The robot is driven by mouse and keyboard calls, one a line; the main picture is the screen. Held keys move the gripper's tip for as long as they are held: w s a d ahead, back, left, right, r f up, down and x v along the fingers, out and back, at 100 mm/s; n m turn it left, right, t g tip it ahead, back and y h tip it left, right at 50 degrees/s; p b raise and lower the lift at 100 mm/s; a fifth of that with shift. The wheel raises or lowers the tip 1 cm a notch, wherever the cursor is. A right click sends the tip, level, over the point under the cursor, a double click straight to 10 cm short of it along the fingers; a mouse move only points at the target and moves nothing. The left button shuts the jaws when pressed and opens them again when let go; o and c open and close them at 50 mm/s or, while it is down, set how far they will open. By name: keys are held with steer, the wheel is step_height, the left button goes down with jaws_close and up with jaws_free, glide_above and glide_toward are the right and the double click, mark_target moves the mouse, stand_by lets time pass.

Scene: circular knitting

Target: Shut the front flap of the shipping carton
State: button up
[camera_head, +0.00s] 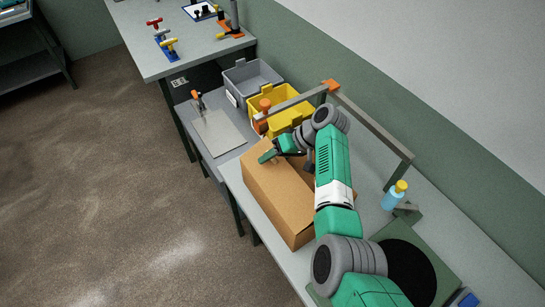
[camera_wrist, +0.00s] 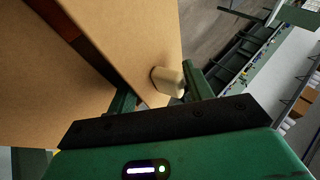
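The shipping carton (camera_head: 278,201) is a brown box on the bench in the head view. Its top is partly hidden by my arm. My gripper (camera_head: 275,153) is at the carton's far end, by its upper edge. In the wrist view a tan cardboard panel (camera_wrist: 137,38) reaches down between the spread fingers of my gripper (camera_wrist: 160,92), with a dark gap along its left side. A pale rounded tab (camera_wrist: 167,81) stands on this panel, close to the right finger. I cannot tell whether that finger touches it. The fingers look apart, not closed together.
A yellow bin (camera_head: 276,101) and a grey bin (camera_head: 250,77) stand beyond the carton. A grey frame (camera_head: 370,124) with orange joints rises behind it. A blue bottle with a yellow cap (camera_head: 396,195) stands at the right. The floor at the left is clear.

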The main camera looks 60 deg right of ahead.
steer(key=shift+w+a, duration=0.1)
steer(key=v, duration=0.8)
steer(key=shift+f, duration=0.1)
steer(key=shift+c, duration=0.4)
